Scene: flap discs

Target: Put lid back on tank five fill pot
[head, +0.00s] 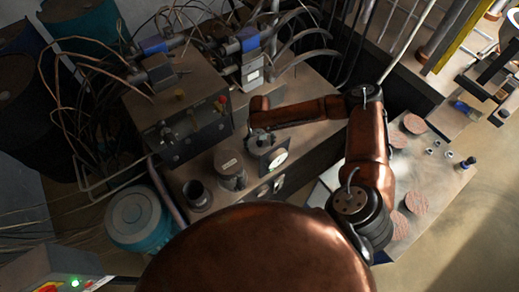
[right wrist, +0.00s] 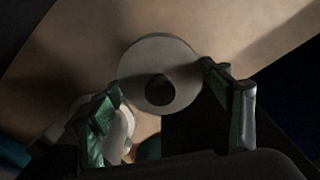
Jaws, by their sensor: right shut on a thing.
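My right gripper (head: 260,138) is over the top of the grey machine, near its front edge. In the right wrist view its two fingers (right wrist: 160,80) stand either side of a round grey disc with a dark centre (right wrist: 140,62), which looks like the lid. The gripper is shut on it. Whether the disc touches a pot below is hidden. A dark open pot (head: 197,203) stands left of the gripper. A capped pot with a pale label (head: 232,182) stands between them. I cannot read which is tank five. My left gripper is not in view.
A control box (head: 185,120) with cables stands behind the pots. A teal drum (head: 137,222) is at left. Reddish flap discs (head: 416,203) lie on a plate at right.

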